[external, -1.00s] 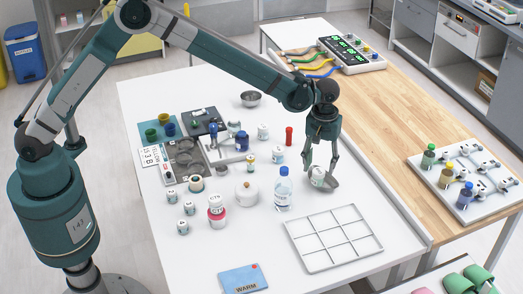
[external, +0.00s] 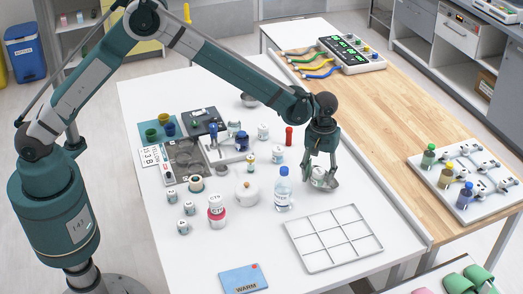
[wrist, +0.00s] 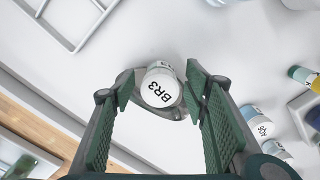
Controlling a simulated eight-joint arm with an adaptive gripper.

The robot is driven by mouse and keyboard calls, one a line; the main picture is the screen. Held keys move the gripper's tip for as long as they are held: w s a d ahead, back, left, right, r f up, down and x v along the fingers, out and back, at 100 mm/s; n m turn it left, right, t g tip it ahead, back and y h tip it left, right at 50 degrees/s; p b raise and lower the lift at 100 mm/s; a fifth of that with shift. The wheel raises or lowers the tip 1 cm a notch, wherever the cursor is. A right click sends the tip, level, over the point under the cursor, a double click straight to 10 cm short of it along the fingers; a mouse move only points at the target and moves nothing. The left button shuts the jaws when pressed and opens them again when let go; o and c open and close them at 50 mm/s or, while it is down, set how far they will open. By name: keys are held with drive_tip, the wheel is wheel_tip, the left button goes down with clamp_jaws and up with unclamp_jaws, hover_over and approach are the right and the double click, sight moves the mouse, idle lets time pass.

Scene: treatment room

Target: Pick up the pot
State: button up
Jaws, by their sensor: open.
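A small white pot (external: 319,176) with a pale lid marked "BR3" sits in or on a grey metal dish (external: 332,186) on the white table. In the wrist view the pot (wrist: 160,92) stands between the finger pads, with the dish rim (wrist: 182,114) showing around it. My gripper (external: 320,181) is open and pointing down, its two fingers on either side of the pot. In the wrist view my gripper (wrist: 160,87) shows gaps between both pads and the pot. The pot's lower part is partly hidden.
A clear bottle (external: 283,190) stands close on the left. A wire grid rack (external: 300,251) lies in front. A white lidded jar (external: 246,191), a red-banded jar (external: 216,211) and several small pots are further left. Bare tabletop (external: 372,205) lies to the right.

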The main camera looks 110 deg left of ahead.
sight(319, 171)
idle(0.5)
drive_tip(key=c, duration=1.1)
drive_tip(key=shift+r, duration=0.1)
drive_tip(key=shift+r, duration=4.95)
